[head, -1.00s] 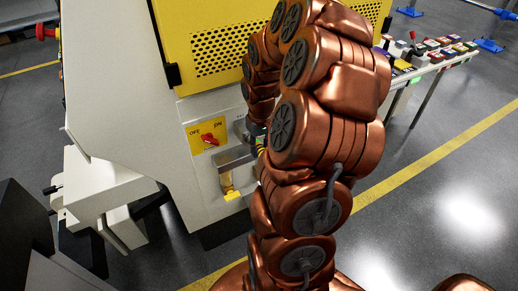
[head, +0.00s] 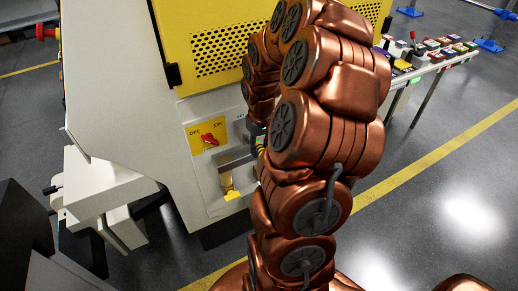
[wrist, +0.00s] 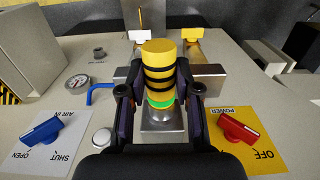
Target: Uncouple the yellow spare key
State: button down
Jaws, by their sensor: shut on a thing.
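My gripper (wrist: 155,92) is shut on a yellow cylinder (wrist: 159,66) with black bands in the wrist view. A green ring shows at its lower end, just above a metal socket (wrist: 162,116); I cannot tell whether it is still seated there. The pictures do not settle which piece is the spare key.
A red POWER switch (wrist: 238,130) sits to the right of the gripper and a blue AIR IN valve (wrist: 42,131) to the left. A blue hooked pipe (wrist: 102,92), a gauge (wrist: 77,82) and a grey box (wrist: 35,50) stand nearby. Open floor lies right of the machine.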

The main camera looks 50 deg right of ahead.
jog(key=shift+s+a+b, duration=0.25)
jog(key=shift+s+b, duration=0.2)
jog(key=shift+s, duration=0.35)
jog(key=shift+s+a+b, duration=0.3)
jog(key=shift+s+b, duration=0.1)
jog(key=shift+s, duration=0.35)
jog(key=shift+s+a+b, duration=0.25)
jog(key=shift+s+b, duration=0.2)
jog(key=shift+s, duration=0.35)
jog(key=shift+w+a, duration=0.1)
dwell(0.5)
